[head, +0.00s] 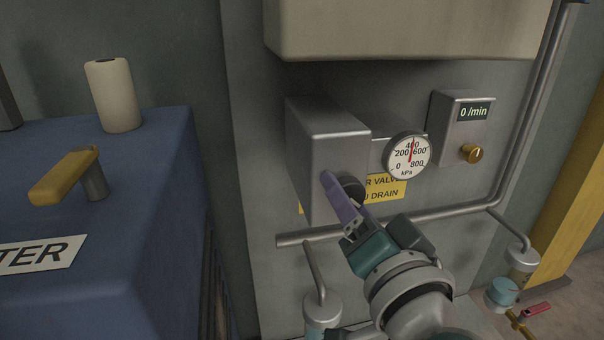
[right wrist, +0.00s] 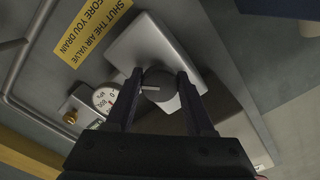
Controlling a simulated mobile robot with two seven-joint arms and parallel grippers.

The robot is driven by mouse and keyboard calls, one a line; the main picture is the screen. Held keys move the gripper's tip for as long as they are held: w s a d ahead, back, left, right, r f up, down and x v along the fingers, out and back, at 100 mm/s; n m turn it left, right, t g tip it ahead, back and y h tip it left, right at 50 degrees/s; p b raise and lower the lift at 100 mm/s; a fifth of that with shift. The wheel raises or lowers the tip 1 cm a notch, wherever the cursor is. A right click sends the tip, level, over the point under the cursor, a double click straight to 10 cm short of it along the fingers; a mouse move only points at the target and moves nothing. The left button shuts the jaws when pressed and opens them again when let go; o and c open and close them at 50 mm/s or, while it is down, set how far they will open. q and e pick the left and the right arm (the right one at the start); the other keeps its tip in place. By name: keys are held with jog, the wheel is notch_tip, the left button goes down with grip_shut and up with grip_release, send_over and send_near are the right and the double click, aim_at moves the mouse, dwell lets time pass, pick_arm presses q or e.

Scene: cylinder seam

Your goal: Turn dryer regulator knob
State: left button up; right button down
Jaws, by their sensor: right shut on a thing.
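The regulator knob (right wrist: 159,84) is a dark round knob with a pale pointer line, on the front of a grey box (head: 324,122). In the head view the knob (head: 351,187) is partly hidden behind my right gripper (head: 338,190). In the right wrist view my right gripper (right wrist: 160,88) has one finger on each side of the knob and is shut on it. The pressure gauge (head: 407,156) beside the box has a red needle pointing nearly straight up, between 400 and 600 kPa. My left gripper is not in view.
A flow display (head: 475,112) reads 0 /min above a brass knob (head: 472,153). A yellow label (head: 384,188) sits behind the gripper. A pipe (head: 430,215) runs below. A blue cabinet (head: 150,200) with a yellow handle (head: 65,178) and a pale roll (head: 113,95) stands left.

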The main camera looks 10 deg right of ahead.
dwell(0.5)
jog(key=shift+c, duration=1.3)
grip_release()
jog(key=shift+s, duration=0.1)
jog(key=s+p, duration=0.2)
jog(key=s, duration=0.7)
jog(key=shift+s+d, duration=0.15)
jog(key=shift+s, duration=0.25)
